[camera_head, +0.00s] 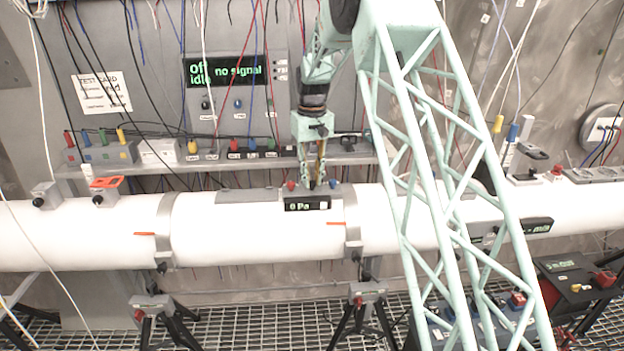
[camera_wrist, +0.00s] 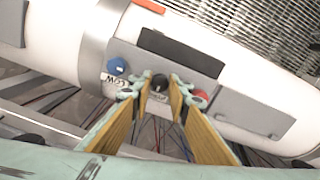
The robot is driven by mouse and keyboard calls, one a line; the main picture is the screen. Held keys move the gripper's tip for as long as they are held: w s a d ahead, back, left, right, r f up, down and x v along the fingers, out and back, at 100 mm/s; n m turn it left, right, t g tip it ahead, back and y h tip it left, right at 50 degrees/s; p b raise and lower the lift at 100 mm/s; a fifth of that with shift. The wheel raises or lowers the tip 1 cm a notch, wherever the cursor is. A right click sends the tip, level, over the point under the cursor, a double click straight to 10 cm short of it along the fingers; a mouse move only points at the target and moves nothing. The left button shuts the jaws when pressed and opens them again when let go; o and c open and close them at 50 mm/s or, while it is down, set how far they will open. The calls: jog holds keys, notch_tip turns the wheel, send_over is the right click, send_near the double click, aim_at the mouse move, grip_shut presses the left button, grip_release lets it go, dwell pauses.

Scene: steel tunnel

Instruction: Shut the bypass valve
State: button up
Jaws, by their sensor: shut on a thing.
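A small black knob (camera_wrist: 159,81) sits on the grey valve plate of the white pipe, with a small label below it that I cannot read. I take it to be the bypass valve. My gripper (camera_wrist: 158,87) is around it, its fingertips closed in on both sides; in the head view my gripper (camera_head: 313,182) reaches down to the top of the pipe, and the knob is mostly hidden there. A blue knob (camera_wrist: 117,66) is on one side and a red knob (camera_wrist: 201,96) on the other. The red knob (camera_head: 291,185) and blue knob (camera_head: 333,184) flank my gripper in the head view.
A display (camera_head: 306,204) below the gripper reads 0 Pa. The white pipe (camera_head: 80,236) runs across the scene on stands. A shelf (camera_head: 226,160) with coloured connectors and hanging wires is behind. A wall screen (camera_head: 224,72) reads "off", "no signal", "idle". An orange-handled valve (camera_head: 105,184) is at left.

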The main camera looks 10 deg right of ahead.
aim_at(312, 182)
dwell(0.3)
jog(key=o, duration=0.8)
jog(key=shift+o, duration=0.2)
jog(key=shift+r, duration=0.2)
notch_tip(312, 182, up, 12)
jog(key=shift+f, duration=0.15)
dwell(0.5)
